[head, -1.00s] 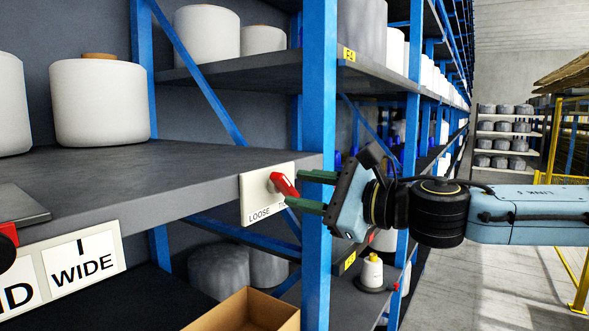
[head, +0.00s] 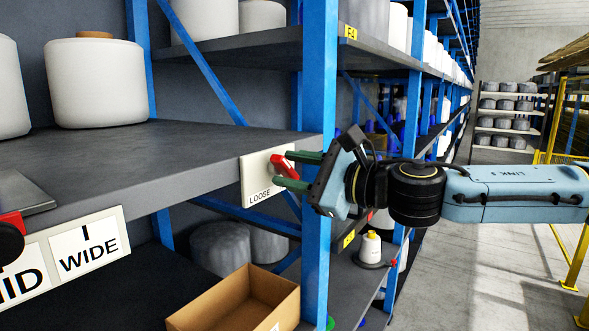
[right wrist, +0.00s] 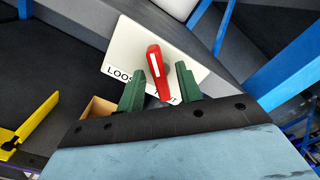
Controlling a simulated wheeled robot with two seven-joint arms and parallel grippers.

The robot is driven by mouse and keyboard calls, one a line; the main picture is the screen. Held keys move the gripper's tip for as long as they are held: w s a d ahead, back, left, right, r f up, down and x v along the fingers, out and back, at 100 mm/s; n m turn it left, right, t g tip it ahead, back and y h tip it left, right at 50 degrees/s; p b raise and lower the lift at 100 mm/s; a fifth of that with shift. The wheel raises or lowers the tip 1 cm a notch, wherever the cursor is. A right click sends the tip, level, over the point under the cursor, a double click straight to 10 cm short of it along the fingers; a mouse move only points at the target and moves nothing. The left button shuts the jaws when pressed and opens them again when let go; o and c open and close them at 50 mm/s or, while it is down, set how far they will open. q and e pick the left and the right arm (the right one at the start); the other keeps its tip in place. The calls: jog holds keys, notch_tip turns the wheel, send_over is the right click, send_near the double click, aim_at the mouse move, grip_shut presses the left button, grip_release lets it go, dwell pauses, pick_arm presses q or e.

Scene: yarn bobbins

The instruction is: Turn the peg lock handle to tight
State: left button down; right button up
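The peg lock handle (head: 283,165) is a red lever with a white stripe. It is mounted on a white plate (head: 256,182) at the shelf's front edge, by the blue upright. The plate reads LOOSE at its left; its right-hand word is partly hidden. My right gripper (head: 297,172) has its green fingers at the handle, one above and one below. In the right wrist view the red handle (right wrist: 156,70) stands between the two spread fingers (right wrist: 158,85), with a gap showing on each side. My left gripper is not in view.
A blue upright (head: 319,80) stands right beside the plate, close to my right gripper. An open cardboard box (head: 235,305) sits below. White bobbins (head: 95,85) stand on the shelf at left. A WIDE label (head: 88,248) is on the shelf front. The aisle at right is clear.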

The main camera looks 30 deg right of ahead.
jog(key=shift+c, duration=0.3)
grip_shut()
